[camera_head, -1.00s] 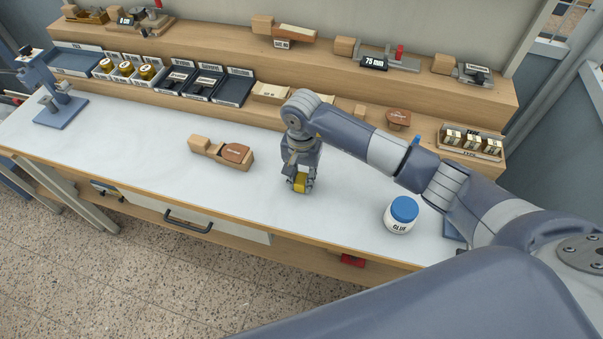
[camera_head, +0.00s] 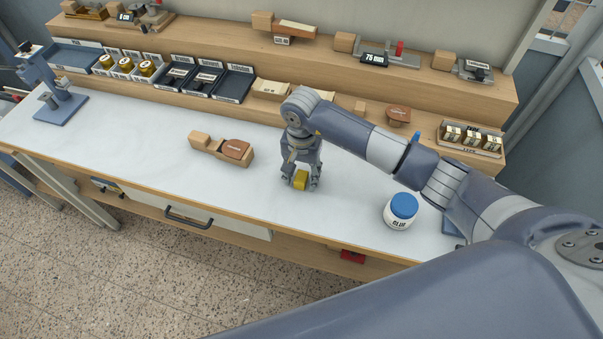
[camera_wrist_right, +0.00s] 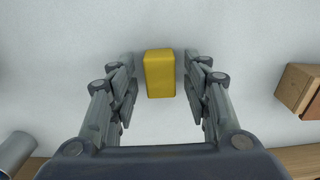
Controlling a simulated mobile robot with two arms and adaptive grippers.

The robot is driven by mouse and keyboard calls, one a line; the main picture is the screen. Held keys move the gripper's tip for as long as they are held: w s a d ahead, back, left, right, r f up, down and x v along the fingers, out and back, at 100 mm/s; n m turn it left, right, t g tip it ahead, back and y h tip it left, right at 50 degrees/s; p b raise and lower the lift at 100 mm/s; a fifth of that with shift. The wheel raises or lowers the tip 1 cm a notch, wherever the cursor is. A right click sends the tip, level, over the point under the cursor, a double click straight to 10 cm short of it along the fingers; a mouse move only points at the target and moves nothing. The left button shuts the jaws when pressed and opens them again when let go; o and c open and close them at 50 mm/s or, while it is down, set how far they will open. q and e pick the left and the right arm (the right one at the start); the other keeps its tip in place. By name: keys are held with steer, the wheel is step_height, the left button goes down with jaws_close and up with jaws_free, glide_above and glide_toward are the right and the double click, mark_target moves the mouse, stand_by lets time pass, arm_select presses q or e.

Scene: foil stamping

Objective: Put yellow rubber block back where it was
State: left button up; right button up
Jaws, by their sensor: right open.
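The yellow rubber block (camera_head: 300,180) stands on the white bench top, right of the wooden block with a brown leather piece. In the right wrist view the yellow block (camera_wrist_right: 160,74) lies between the fingertips, with a gap on each side. My right gripper (camera_head: 301,184) is open around the block, fingers pointing down; its spread fingers also show in the right wrist view (camera_wrist_right: 160,85). The fingers do not touch the block in that view. My left gripper is not in view.
A wooden block with brown leather (camera_head: 236,150) lies to the left. A glue jar (camera_head: 401,211) with a blue lid stands to the right. Trays (camera_head: 232,86) and parts line the shelf behind. A blue press (camera_head: 60,105) stands far left. The bench around the block is clear.

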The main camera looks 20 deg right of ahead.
mark_target(302, 176)
step_height(302, 176, up, 12)
steer(key=b, duration=0.3)
steer(key=shift+f, duration=0.2)
stand_by(0.3)
